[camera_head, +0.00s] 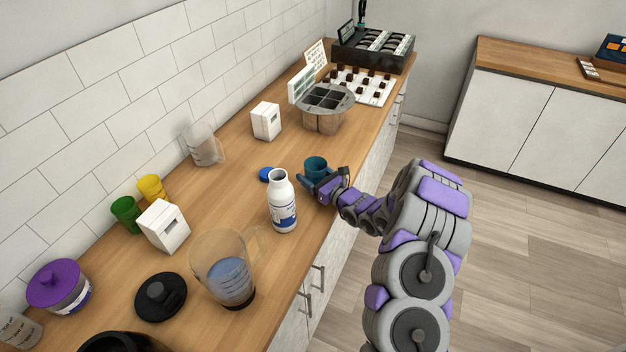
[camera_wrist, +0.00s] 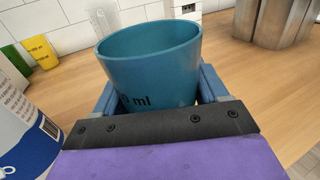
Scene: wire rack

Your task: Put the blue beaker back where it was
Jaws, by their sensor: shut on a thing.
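The blue beaker (camera_head: 315,167) is upright near the counter's front edge, just behind the white bottle. It fills the middle of the wrist view (camera_wrist: 155,68), with dark "ml" lettering on its near side. My gripper (camera_head: 318,182) is shut on the blue beaker, with one finger on each side of it in the wrist view (camera_wrist: 158,95). I cannot tell whether the beaker's base touches the counter. A green beaker (camera_head: 126,213) and a yellow beaker (camera_head: 152,188) stand side by side against the tiled wall.
The white bottle (camera_head: 282,203) stands close to my gripper, with a blue cap (camera_head: 267,174) lying behind it. A clear pitcher (camera_head: 228,272) holds bluish liquid. White boxes (camera_head: 163,226) and a clear beaker (camera_head: 203,146) stand nearer the wall. A round metal holder (camera_head: 325,108) stands farther back.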

